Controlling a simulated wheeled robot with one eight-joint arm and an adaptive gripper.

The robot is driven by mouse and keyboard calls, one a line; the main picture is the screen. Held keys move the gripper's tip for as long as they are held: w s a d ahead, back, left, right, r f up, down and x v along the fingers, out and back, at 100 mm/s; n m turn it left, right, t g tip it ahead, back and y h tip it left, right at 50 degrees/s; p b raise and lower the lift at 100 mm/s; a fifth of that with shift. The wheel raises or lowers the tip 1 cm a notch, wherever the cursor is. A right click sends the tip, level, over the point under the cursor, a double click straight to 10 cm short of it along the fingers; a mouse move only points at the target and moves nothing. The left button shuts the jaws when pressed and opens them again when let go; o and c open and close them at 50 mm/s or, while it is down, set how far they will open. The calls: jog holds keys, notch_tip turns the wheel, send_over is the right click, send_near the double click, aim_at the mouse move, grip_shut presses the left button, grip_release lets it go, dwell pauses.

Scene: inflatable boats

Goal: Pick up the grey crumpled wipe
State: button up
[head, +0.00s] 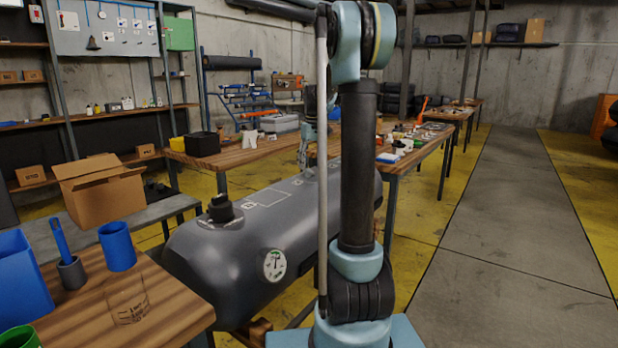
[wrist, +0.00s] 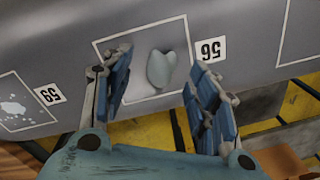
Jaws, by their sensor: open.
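The grey crumpled wipe (wrist: 161,69) lies on the dark grey inflatable tube (wrist: 60,50), inside a white outlined square beside the label 56. It is a small pale lump with a notch at its top. My gripper (wrist: 158,73) is open, its two blue fingers apart on either side of the wipe in the wrist view. I cannot tell how high it is above the tube. In the head view the tube (head: 215,265) runs behind my arm, and I cannot make out the wipe there.
A wooden table (head: 165,318) with blue containers stands at the near left. A workbench (head: 240,157) stands behind the tube. The grey walkway (head: 500,230) at right is clear.

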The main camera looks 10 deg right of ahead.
aim_at(309, 170)
jog(key=shift+w+a+f, duration=0.1)
jog(key=shift+a+f, duration=0.1)
jog(key=shift+f, duration=0.7)
jog(key=shift+a+f, duration=0.15)
jog(key=shift+f, duration=0.7)
jog(key=c, duration=0.8)
